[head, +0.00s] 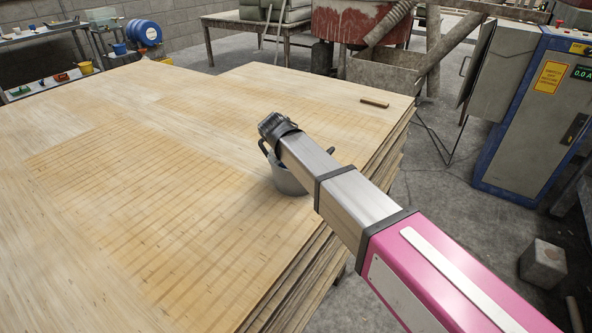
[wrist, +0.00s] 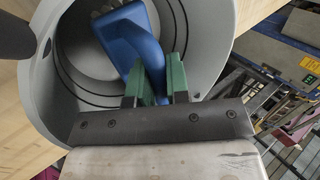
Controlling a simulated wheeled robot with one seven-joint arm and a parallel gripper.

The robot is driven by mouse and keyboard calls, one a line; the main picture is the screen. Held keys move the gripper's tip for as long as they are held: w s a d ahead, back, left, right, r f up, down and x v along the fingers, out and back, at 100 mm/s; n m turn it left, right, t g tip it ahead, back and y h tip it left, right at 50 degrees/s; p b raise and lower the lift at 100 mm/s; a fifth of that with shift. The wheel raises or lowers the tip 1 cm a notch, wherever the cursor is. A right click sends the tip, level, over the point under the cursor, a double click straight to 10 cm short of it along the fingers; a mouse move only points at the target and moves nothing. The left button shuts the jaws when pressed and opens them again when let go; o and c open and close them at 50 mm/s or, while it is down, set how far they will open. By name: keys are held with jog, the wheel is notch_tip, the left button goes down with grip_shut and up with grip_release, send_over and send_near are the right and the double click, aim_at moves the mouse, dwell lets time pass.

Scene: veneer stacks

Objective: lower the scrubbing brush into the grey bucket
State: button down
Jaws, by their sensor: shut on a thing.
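The grey bucket (head: 288,184) stands on the veneer stack near its right edge, partly hidden behind my arm. In the wrist view the bucket (wrist: 205,22) is seen from above, its ringed inside open to the camera. The scrubbing brush (wrist: 130,48) is blue. My gripper (wrist: 156,82) has green fingers shut on it. The brush shows within the outline of the bucket's mouth; how deep it sits I cannot tell. Its far end and any bristles are not clearly visible. In the head view the fingers and the brush are hidden.
The veneer stack (head: 110,190) is wide and mostly bare left of the bucket. A small brown block (head: 374,102) lies near its far right edge. A grey and blue machine cabinet (head: 535,115) stands on the floor at right, with a concrete block (head: 543,262) below it.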

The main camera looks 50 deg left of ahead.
jog(key=shift+f, duration=0.65)
dwell(0.3)
jog(key=c, duration=1)
grip_release()
jog(key=shift+r, duration=0.1)
jog(key=v, duration=1)
jog(key=shift+s+r, duration=0.2)
jog(key=shift+r, duration=0.05)
